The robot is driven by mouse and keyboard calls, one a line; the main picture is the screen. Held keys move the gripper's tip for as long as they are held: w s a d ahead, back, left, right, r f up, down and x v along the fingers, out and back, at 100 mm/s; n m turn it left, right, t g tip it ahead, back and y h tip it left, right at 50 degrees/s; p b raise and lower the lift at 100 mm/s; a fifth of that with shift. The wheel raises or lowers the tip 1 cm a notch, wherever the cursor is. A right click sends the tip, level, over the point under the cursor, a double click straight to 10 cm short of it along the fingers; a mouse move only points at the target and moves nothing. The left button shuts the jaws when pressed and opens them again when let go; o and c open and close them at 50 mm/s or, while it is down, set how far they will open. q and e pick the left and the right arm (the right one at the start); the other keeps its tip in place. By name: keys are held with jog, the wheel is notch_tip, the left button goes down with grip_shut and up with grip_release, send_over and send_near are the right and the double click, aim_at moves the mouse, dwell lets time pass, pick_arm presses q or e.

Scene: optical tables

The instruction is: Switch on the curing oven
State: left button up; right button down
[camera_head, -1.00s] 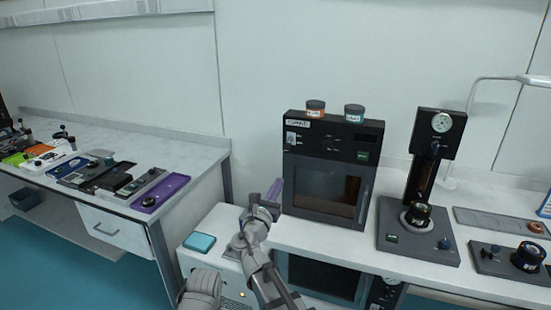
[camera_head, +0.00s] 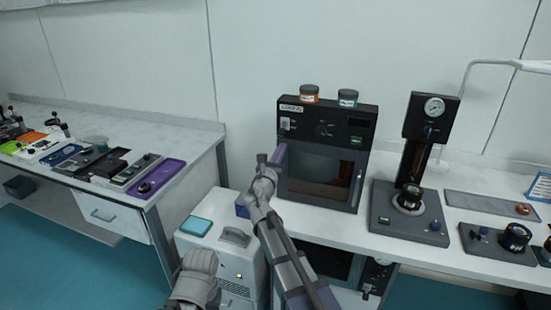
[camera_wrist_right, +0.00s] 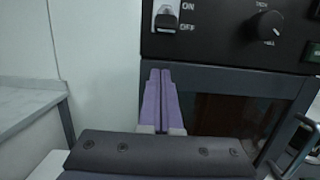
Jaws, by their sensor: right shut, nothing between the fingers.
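The curing oven (camera_head: 325,150) is a dark box on the white bench, with a glass door (camera_head: 320,175) below a black control panel. Its switch (camera_head: 285,124) is at the panel's upper left. In the right wrist view the switch (camera_wrist_right: 165,18) has ON and OFF labels beside it; I cannot tell its position for certain. My right gripper (camera_head: 279,153) has purple fingers, shut and empty. It is in front of the oven's left edge, below the switch. In the right wrist view the closed fingertips (camera_wrist_right: 160,76) point up towards the panel, below the switch.
Two jars, orange-labelled (camera_head: 309,93) and teal-labelled (camera_head: 347,98), stand on the oven. A knob (camera_wrist_right: 268,26) is right of the switch. A gauge stand (camera_head: 418,150) is to the right. A low white cabinet (camera_head: 215,250) stands at left, and a separate table (camera_head: 95,140) farther left.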

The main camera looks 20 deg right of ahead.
aim_at(281, 132)
jog(key=shift+s+a+r+p, duration=0.15)
jog(key=shift+s+r+p, duration=0.1)
jog(key=shift+r+p, duration=0.35)
jog(key=shift+s+a+r+p, duration=0.15)
jog(key=shift+s+r+p, duration=0.1)
jog(key=shift+r+p, duration=0.3)
jog(key=shift+s+a+r+p, duration=0.15)
jog(key=shift+s+r+p, duration=0.1)
jog(key=shift+r+p, duration=0.3)
jog(key=shift+r, duration=0.1)
jog(key=r+g+y+p, duration=0.1)
jog(key=g+p, duration=0.1)
jog(key=p, duration=0.5)
jog(key=r+g+y+p, duration=0.2)
jog(key=g+p, duration=0.1)
jog(key=p, duration=0.5)
jog(key=s+r+g+y+p, duration=0.1)
jog(key=r+g+y+p, duration=0.1)
jog(key=p, duration=0.5)
jog(key=shift+a+r+g, duration=0.25)
jog(key=shift+a+g, duration=0.15)
jog(key=shift+s+f, duration=0.15)
jog(key=shift+f, duration=0.15)
jog(key=shift+r, duration=0.15)
